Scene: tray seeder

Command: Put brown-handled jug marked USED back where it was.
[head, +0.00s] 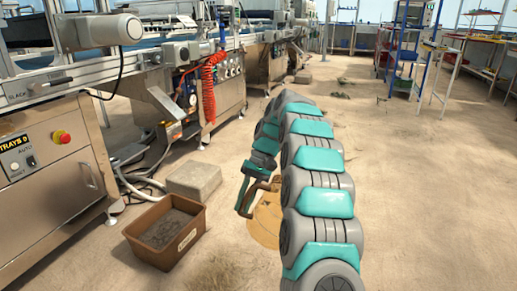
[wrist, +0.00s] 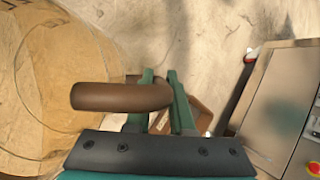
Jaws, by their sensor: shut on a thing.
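The jug (wrist: 55,85) is a large, see-through amber body at the left of the wrist view, with a thick brown handle (wrist: 110,97). My gripper (wrist: 160,85) is shut on that handle, its green fingers on either side of the handle's end. In the head view my gripper (head: 243,200) hangs low over the floor, and the tan jug (head: 265,222) shows beside it, partly hidden behind my arm. Only dark strokes show at the jug's upper left edge in the wrist view; I cannot read a mark. Whether the jug touches the floor is unclear.
A brown bin (head: 190,243) with a white label and dark contents stands on the floor left of my gripper. A grey block (head: 194,180) lies behind it. The steel machine line (head: 60,165) runs along the left. Open floor (head: 400,190) lies right; shelves stand far back.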

